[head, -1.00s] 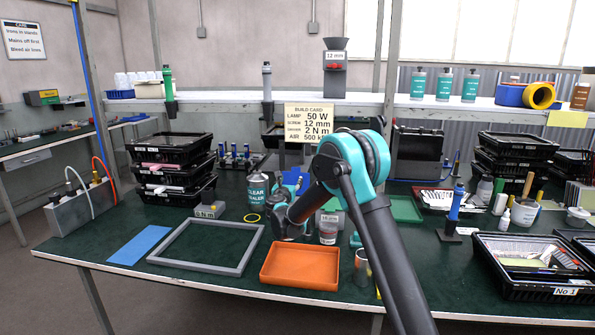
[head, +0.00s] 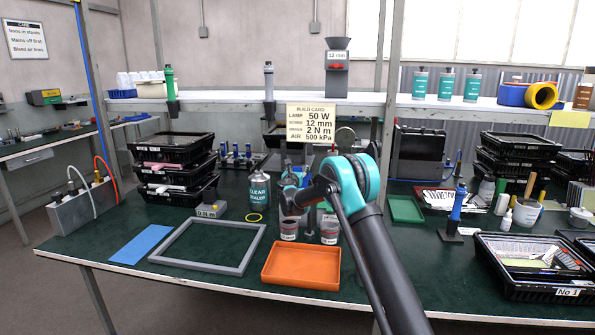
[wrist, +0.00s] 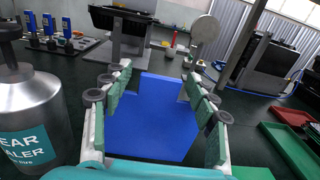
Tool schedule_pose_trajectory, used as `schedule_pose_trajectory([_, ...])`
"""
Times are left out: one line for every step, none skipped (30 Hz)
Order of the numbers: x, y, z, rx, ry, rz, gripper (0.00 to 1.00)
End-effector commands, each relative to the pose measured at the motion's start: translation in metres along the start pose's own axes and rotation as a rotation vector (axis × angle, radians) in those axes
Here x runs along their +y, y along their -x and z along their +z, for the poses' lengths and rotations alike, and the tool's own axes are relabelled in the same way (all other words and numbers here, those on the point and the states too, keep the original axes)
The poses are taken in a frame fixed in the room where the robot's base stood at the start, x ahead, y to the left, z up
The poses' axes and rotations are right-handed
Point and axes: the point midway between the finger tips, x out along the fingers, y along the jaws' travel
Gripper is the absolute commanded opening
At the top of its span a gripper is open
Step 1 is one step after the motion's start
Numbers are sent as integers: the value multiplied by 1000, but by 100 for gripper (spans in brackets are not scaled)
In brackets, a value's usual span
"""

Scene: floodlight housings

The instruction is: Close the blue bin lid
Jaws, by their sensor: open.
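The blue bin lid (wrist: 158,115) shows in the wrist view as a flat blue panel that looks raised. It stands between and beyond the two fingers of my gripper (wrist: 156,72). My gripper is open, with green pads and dark rollers on its fingers. I cannot tell whether either finger touches the panel. In the head view my gripper (head: 294,183) is at the middle of the bench, behind two small pots. My arm and gripper hide most of the lid there, and the bin body is not clearly visible.
A clear sealer can (head: 258,193) stands close on the left, also large in the wrist view (wrist: 28,120). Two pots (head: 330,231) and an orange tray (head: 301,265) are in front. A green tray (head: 406,209) lies right. The build card (head: 312,116) hangs above.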

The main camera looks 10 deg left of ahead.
Motion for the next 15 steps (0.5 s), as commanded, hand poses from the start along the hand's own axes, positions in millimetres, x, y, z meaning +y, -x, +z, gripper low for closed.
schedule_pose_trajectory([0, 0, 0, 0, 0, 0, 59])
schedule_pose_trajectory([0, 0, 0, 0, 0, 0, 59])
schedule_pose_trajectory([0, 0, 0, 0, 0, 0, 59])
schedule_pose_trajectory([0, 0, 0, 0, 0, 0, 59])
schedule_pose_trajectory([0, 0, 0, 0, 0, 0, 57])
schedule_pose_trajectory([0, 0, 0, 0, 0, 0, 52])
schedule_pose_trajectory([0, 0, 0, 0, 0, 0, 49])
schedule_pose_trajectory([0, 0, 0, 0, 0, 0, 45])
schedule_pose_trajectory([0, 0, 0, 0, 0, 0, 40])
schedule_pose_trajectory([0, 0, 0, 0, 0, 0, 36])
schedule_pose_trajectory([0, 0, 0, 0, 0, 0, 33])
schedule_pose_trajectory([0, 0, 0, 0, 0, 0, 28])
schedule_pose_trajectory([0, 0, 0, 0, 0, 0, 24])
schedule_pose_trajectory([0, 0, 0, 0, 0, 0, 20])
schedule_pose_trajectory([0, 0, 0, 0, 0, 0, 15])
